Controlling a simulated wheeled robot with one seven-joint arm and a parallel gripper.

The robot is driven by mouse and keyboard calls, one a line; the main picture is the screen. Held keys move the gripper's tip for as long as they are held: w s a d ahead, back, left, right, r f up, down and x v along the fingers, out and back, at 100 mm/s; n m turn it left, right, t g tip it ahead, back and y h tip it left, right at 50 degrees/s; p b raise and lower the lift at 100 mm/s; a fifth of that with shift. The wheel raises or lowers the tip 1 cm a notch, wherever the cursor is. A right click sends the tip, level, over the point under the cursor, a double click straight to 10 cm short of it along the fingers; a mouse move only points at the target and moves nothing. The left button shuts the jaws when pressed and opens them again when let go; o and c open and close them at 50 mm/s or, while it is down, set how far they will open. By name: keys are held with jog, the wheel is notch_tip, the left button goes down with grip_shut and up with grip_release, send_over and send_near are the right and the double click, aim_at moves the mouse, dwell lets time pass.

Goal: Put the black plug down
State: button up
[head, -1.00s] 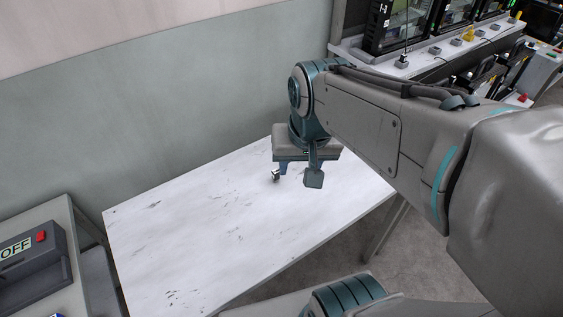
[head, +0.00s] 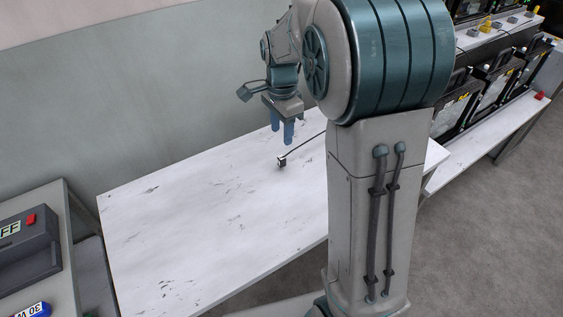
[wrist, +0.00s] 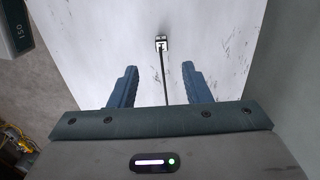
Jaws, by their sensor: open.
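The black plug (head: 282,162) lies on the white table (head: 190,220), with its dark cable running off to the right behind my arm. In the wrist view the plug (wrist: 161,43) shows beyond my fingertips with a pale face, and its cable runs back between my fingers. My gripper (head: 282,132) is open above the table, just behind the plug in the head view. Its two blue fingers stand apart, also in the wrist view (wrist: 159,78), and nothing is held between them.
A grey box with a red switch (head: 31,219) stands on a side bench at the left. Floodlight housings (head: 505,78) stand on a bench at the right. The table's left and middle are bare. A wall runs along the table's back.

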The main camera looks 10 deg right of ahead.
aim_at(282, 157)
notch_tip(282, 157, down, 10)
jog(key=shift+w+r, duration=0.15)
jog(key=shift+r, duration=0.05)
dwell(0.3)
grip_shut()
